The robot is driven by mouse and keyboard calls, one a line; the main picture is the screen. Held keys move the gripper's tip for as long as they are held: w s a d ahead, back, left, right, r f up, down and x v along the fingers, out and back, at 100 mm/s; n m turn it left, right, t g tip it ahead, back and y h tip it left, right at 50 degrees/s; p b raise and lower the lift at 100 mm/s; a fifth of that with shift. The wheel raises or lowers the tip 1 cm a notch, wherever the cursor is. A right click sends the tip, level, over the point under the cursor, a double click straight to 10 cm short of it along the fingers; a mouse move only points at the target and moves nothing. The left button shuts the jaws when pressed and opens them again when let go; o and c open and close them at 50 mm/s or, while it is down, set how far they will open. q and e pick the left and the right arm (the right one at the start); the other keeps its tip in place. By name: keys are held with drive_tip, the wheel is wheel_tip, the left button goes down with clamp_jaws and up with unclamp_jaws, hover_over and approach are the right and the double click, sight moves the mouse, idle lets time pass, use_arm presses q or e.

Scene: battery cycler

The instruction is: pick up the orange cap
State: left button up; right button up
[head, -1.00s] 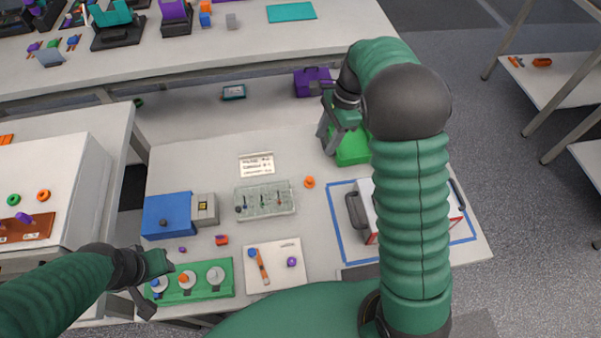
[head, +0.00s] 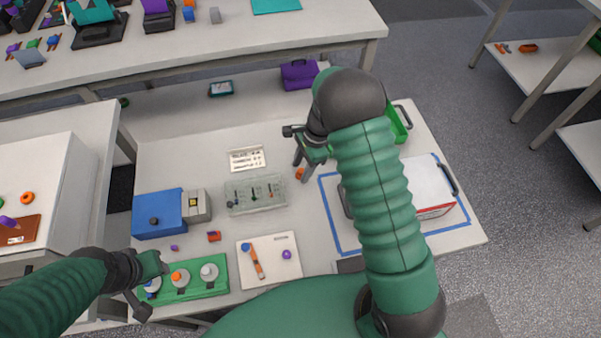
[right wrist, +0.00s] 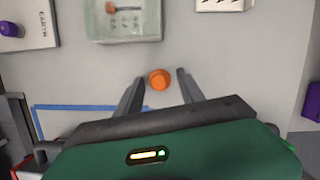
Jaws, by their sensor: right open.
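The orange cap (head: 299,174) is a small round piece on the pale table, right of the clear tray. In the right wrist view the cap (right wrist: 159,79) lies between the tips of my two spread fingers, with a gap on each side. My right gripper (head: 303,169) is open and low over the table at the cap; it partly covers the cap in the head view. It also shows in the right wrist view (right wrist: 160,84). My left gripper (head: 152,284) has its fingers apart and is empty, beside the green holder (head: 207,291).
The clear tray (head: 240,208) stands left of the cap, with a white label card (head: 246,159) behind it. A blue box (head: 158,215) is farther left. A white case (head: 411,182) sits inside blue tape, and a green bin (head: 397,124) stands behind my right arm.

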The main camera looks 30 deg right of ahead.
drive_tip(key=shift+s+r, duration=0.1)
clamp_jaws()
drive_tip(key=shift+r, duration=0.1)
